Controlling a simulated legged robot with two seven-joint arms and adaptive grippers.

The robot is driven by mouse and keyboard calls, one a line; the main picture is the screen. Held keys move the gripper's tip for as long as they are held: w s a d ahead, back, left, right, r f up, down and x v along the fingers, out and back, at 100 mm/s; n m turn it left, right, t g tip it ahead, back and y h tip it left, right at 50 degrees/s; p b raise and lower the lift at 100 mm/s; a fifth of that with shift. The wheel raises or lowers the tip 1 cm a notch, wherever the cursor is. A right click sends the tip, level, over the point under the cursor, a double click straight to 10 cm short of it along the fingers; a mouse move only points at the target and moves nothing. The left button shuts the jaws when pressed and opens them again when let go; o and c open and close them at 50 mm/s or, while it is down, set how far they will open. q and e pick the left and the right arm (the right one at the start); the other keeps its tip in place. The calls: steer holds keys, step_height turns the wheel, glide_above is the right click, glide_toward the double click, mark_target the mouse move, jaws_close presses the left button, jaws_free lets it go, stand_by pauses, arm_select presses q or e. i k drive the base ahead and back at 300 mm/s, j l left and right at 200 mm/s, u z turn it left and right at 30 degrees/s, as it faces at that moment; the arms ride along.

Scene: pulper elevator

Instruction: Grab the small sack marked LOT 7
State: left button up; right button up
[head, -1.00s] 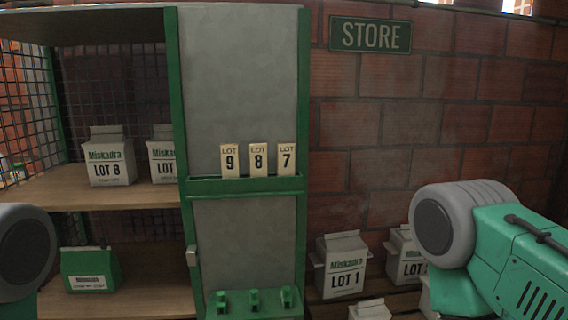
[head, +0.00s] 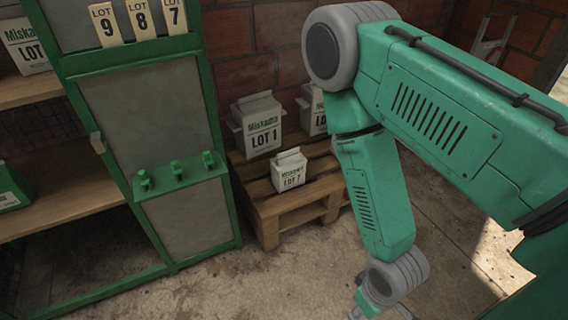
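The small white sack marked LOT 7 (head: 290,172) stands upright at the front of a wooden pallet (head: 310,194) on the floor. It is in front of a larger sack marked LOT 1 (head: 262,127). My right arm comes in from the right, and its forearm hangs down to the right of the small sack, apart from it. Only a small part of my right gripper (head: 372,304) shows at the bottom edge; its fingertips are cut off by the frame. My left gripper is not in view.
Another sack (head: 315,110) stands on the pallet behind, partly hidden by my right arm. A green-framed cabinet (head: 160,130) with lot tags (head: 138,20) and knobs stands left of the pallet. Shelves (head: 70,200) are further left. The concrete floor (head: 285,270) before the pallet is clear.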

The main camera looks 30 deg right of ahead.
mark_target(288, 169)
steer(key=i+l+z, duration=0.85)
steer(key=i+z, duration=0.2)
steer(key=i+j+z, duration=0.1)
steer(key=i, duration=0.35)
steer(key=j, duration=0.1)
